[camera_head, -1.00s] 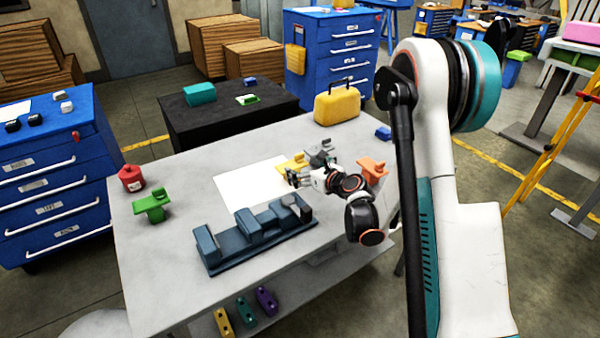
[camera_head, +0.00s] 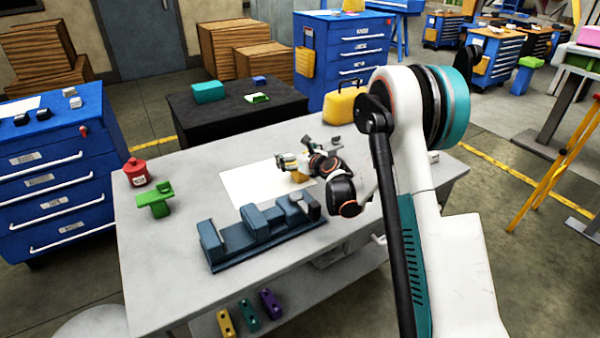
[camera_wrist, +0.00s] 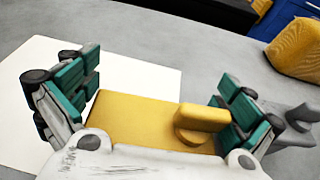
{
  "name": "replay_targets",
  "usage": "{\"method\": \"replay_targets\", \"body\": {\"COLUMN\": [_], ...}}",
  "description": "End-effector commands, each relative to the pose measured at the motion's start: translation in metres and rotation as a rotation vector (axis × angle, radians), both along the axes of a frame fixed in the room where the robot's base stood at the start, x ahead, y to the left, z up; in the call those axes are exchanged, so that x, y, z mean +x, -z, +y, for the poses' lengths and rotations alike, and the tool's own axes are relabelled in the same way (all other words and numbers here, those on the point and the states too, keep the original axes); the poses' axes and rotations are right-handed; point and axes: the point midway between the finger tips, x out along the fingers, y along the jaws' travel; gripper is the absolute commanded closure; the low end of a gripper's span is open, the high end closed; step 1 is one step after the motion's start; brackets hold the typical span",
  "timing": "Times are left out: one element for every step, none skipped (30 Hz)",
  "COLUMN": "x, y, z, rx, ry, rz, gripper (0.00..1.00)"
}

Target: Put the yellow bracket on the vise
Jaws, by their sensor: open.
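The yellow bracket (camera_wrist: 140,118) lies between the two spread fingers of my gripper (camera_wrist: 160,95) in the wrist view, with a raised rounded tab toward its right end. In the head view the bracket (camera_head: 299,177) is mostly hidden behind my gripper (camera_head: 283,163), at the right part of the white sheet. My gripper is open, and a gap shows between the left finger pads and the bracket; the right pads are close to its end, and I cannot tell whether they touch. The blue-grey vise (camera_head: 262,232) stands on the table in front of the sheet, with nothing on it.
A yellow case (camera_head: 345,104) stands at the back. A grey bracket (camera_wrist: 290,128) is just right of my gripper. The white sheet (camera_head: 245,186) is otherwise clear.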

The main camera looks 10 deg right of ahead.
Motion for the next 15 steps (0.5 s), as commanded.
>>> {"method": "replay_targets", "body": {"x": [0.0009, 0.0010, 0.0009, 0.0008, 0.0007, 0.0006, 0.0006, 0.0006, 0.0005, 0.0005, 0.0005, 0.0005, 0.0005, 0.0005, 0.0005], "y": [0.0001, -0.0001, -0.0004, -0.0006, -0.0006, -0.0006, -0.0006, -0.0006, -0.0006, -0.0006, -0.0006, -0.0006, -0.0005, -0.0005, -0.0009], "z": [0.0005, 0.0005, 0.0005, 0.0005, 0.0004, 0.0004, 0.0004, 0.0004, 0.0005, 0.0005, 0.0005, 0.0005, 0.0004, 0.0004, 0.0004], "rx": [0.000, 0.000, 0.000, 0.000, 0.000, 0.000, 0.000, 0.000, 0.000, 0.000, 0.000, 0.000, 0.000, 0.000, 0.000], "ry": [0.000, 0.000, 0.000, 0.000, 0.000, 0.000, 0.000, 0.000, 0.000, 0.000, 0.000, 0.000, 0.000, 0.000, 0.000], "rz": [0.000, 0.000, 0.000, 0.000, 0.000, 0.000, 0.000, 0.000, 0.000, 0.000, 0.000, 0.000, 0.000, 0.000, 0.000], "gripper": [0.00, 0.00, 0.00, 0.00, 0.00, 0.00, 0.05, 0.11, 0.20, 0.27, 0.34, 0.43, 0.44, 0.44, 0.49]}}
